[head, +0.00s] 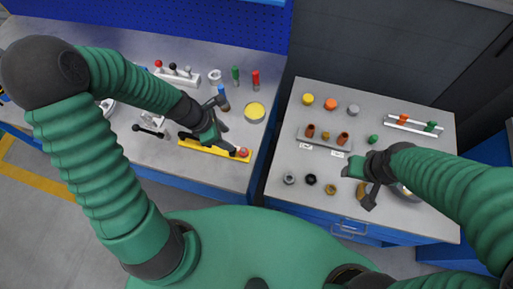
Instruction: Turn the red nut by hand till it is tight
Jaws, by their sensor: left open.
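A small red piece, which looks like the red nut (243,152), sits at the right end of a yellow bar (205,148) on the left bench. How far it is threaded is too small to tell. My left gripper (222,140) is open above the bar, a little to the left of the red nut. It appears apart from the nut, and its wrist hides part of the bar. My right gripper (366,186) is over the right bench, near its front, far from the nut. Its jaws are too unclear to tell whether they are open.
A blue-handled tool (222,97) and a yellow-topped round can (255,111) stand close behind my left gripper. Red (255,79) and green (235,75) upright pieces stand farther back. The right bench (285,145) holds several small parts. A gap separates the benches.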

